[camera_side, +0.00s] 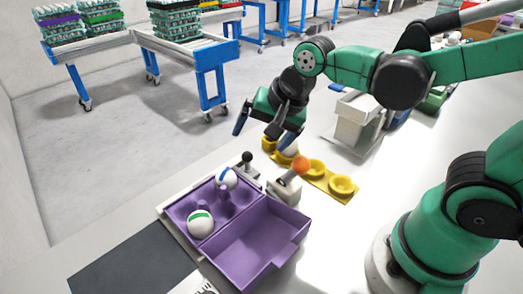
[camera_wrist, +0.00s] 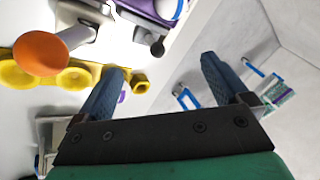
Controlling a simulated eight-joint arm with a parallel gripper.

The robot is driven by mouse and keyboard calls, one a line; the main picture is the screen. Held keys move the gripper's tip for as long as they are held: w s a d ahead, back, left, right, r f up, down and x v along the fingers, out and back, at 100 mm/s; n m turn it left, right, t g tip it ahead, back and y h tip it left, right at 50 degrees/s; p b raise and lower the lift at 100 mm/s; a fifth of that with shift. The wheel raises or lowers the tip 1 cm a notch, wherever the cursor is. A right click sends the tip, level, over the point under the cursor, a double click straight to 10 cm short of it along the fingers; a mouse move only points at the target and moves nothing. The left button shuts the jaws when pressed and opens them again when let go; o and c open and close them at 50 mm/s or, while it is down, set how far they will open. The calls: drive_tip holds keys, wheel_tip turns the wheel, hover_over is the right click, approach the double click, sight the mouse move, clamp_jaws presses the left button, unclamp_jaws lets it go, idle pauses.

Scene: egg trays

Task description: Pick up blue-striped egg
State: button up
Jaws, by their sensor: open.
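In the side view, the white egg with a blue stripe (camera_side: 226,179) sits in the back part of the open purple egg carton (camera_side: 262,246). A white egg with a green stripe (camera_side: 201,223) sits in front of it in the same half. My gripper (camera_side: 262,132) is open and empty, above and to the right of the blue-striped egg, over the far end of the yellow tray. In the wrist view, the open fingers (camera_wrist: 164,68) have nothing between them. Part of a white egg with a blue mark (camera_wrist: 168,8) is cut off at the top edge.
A yellow cup tray (camera_side: 342,187) lies right of the carton; something white in it is partly hidden by a finger. An orange-knobbed lever (camera_side: 300,164) and a black-knobbed lever (camera_side: 247,157) stand between them. A dark mat (camera_side: 135,265) lies left of the carton.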

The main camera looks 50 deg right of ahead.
sight(228, 174)
drive_tip(key=w+a+f+m, duration=0.1)
drive_tip(key=m, duration=0.2)
drive_tip(key=a+f+m+g, duration=0.1)
drive_tip(key=m, duration=0.2)
drive_tip(key=w+a+f+m, duration=0.1)
drive_tip(key=a+m, duration=0.1)
drive_tip(key=m, duration=0.1)
drive_tip(key=shift+w+f+g, duration=0.3)
drive_tip(key=shift+f, duration=0.05)
drive_tip(key=shift+w+a+f+m, duration=0.1)
drive_tip(key=shift+a+f+m, duration=0.25)
drive_tip(key=shift+m, duration=0.35)
drive_tip(key=shift+x, duration=2.7)
drive_tip(key=c, duration=0.8)
